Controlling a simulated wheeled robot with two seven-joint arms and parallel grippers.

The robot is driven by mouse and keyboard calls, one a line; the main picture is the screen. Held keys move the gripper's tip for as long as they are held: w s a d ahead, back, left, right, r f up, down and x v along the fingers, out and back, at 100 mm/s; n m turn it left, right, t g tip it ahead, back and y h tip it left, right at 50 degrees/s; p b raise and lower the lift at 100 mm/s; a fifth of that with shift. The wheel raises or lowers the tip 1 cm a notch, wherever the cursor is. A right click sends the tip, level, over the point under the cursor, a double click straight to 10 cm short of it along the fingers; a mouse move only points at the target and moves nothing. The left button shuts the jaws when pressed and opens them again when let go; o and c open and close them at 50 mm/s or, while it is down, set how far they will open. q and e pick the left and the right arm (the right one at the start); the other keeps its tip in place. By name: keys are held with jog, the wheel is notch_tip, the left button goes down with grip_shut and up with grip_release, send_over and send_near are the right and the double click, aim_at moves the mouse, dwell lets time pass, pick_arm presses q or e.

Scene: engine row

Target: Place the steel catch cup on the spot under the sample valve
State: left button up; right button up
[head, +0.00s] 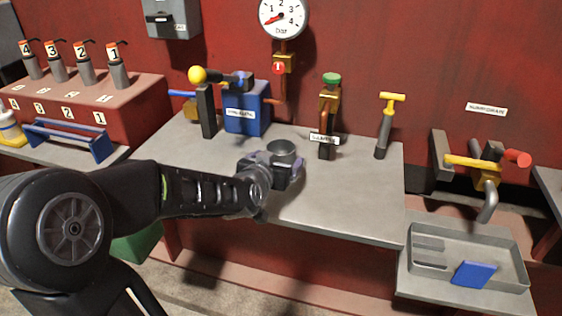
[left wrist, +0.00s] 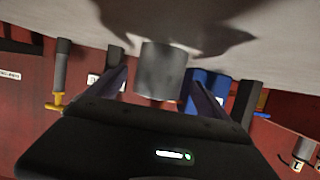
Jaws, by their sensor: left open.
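The steel catch cup (head: 283,148) stands upright on the grey bench (head: 345,200). My left gripper (head: 277,168) reaches it from the front and is open, its fingers on either side of the cup. In the left wrist view the picture is upside down, and the cup (left wrist: 163,70) shows between the two open fingers (left wrist: 158,88); I cannot tell whether either finger touches it. The sample valve (head: 329,100), brass with a green knob, is on the wall to the right of the cup. A label hangs on it. No marked spot beneath it can be made out. My right gripper is not in view.
A blue pump-like unit (head: 245,112) stands behind the cup to the left. A yellow-handled tool (head: 385,128) stands right of the valve. A grey tray (head: 440,258) with a blue block sits lower right. The bench's right half is clear.

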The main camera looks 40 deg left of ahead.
aim_at(285, 153)
pick_arm(q)
jog(key=x, duration=0.4)
jog(key=shift+r, duration=0.1)
jog(key=shift+c, duration=0.2)
jog(key=c, duration=1.6)
notch_tip(285, 153, up, 10)
jog(key=p, duration=0.3)
jog(key=shift+p, duration=0.4)
jog(key=shift+d, duration=0.1)
